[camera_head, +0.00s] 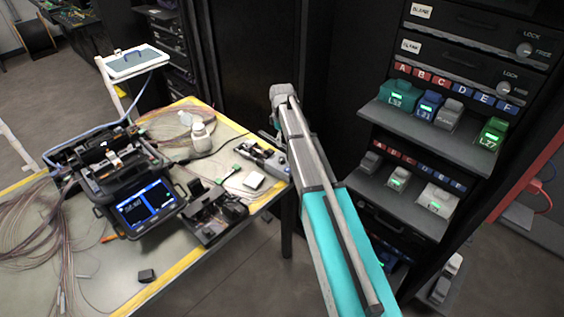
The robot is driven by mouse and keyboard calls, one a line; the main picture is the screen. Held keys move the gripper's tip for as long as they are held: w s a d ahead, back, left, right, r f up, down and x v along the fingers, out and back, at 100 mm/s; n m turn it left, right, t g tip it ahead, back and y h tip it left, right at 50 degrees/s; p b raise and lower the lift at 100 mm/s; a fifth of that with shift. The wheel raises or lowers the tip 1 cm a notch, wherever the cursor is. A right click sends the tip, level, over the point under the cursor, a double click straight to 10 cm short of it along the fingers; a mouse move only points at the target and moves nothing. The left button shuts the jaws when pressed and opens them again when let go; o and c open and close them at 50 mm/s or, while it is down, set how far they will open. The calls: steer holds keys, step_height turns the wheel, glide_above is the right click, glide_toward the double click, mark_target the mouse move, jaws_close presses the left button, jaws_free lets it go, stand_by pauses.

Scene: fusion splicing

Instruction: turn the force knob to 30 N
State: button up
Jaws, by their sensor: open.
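I cannot make out a knob marked with force or newtons. A grey and black device (263,158) lies at the right edge of the table, partly behind my arm; its small parts are too small to read. A fusion splicer (110,165) with a lit blue screen stands on the table, and a black device (213,213) sits to its right. My arm, with a teal link, reaches up from the bottom to a grey joint near the middle. My gripper cannot be seen.
The table (172,278) has yellow edges and carries loose fibres, a white bottle (200,136) and a small black block (147,275). At right, a black rack has drawers with LOCK/FREE knobs (524,48) and shelves of lit modules (400,95). A tablet (137,62) stands behind the splicer.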

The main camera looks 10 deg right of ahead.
mark_target(282, 159)
steer(key=shift+f+b, duration=4.85)
steer(key=shift+f, duration=0.35)
jaws_close()
